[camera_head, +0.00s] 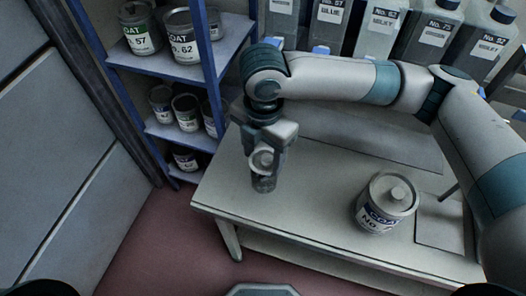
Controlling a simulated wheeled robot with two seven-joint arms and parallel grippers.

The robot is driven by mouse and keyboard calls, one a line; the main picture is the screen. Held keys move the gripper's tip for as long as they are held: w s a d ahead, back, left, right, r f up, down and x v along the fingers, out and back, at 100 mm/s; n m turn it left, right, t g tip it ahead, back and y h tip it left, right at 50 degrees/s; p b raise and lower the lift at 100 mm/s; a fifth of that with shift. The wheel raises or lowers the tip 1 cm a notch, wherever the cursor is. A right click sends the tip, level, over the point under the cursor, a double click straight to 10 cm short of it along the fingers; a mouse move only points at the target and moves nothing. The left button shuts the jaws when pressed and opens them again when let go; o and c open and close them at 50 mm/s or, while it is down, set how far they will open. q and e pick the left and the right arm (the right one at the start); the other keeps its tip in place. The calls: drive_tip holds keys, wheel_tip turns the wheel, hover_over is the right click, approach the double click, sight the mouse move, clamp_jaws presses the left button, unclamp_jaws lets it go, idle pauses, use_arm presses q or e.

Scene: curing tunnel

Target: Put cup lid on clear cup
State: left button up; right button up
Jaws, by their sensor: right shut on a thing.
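The clear cup (264,184) stands upright on the left part of the pale table, close to its front left edge. My right gripper (264,158) points down directly over the cup and is shut on the pale round cup lid (262,163). The lid is at the cup's mouth and appears tilted toward the camera. I cannot tell whether it touches the rim. The fingers hide part of the lid and the cup's top. My left gripper is not in view.
A lidded coating can (388,203) stands on the table (310,210) to the right, near a flat grey plate (447,226). Large labelled bottles (380,32) line the back. A blue shelf (170,68) with several cans is at the left. The table between cup and can is clear.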

drive_tip(key=shift+f, duration=0.4)
drive_tip(key=shift+f+p, duration=0.15)
drive_tip(key=shift+p, duration=0.35)
idle(1.4)
drive_tip(key=shift+f, duration=0.4)
idle(0.9)
drive_tip(key=o, duration=1.6)
drive_tip(key=shift+r+p, duration=0.1)
drive_tip(key=shift+p, duration=0.25)
drive_tip(key=shift+r+p, duration=3.45)
drive_tip(key=shift+p, duration=0.05)
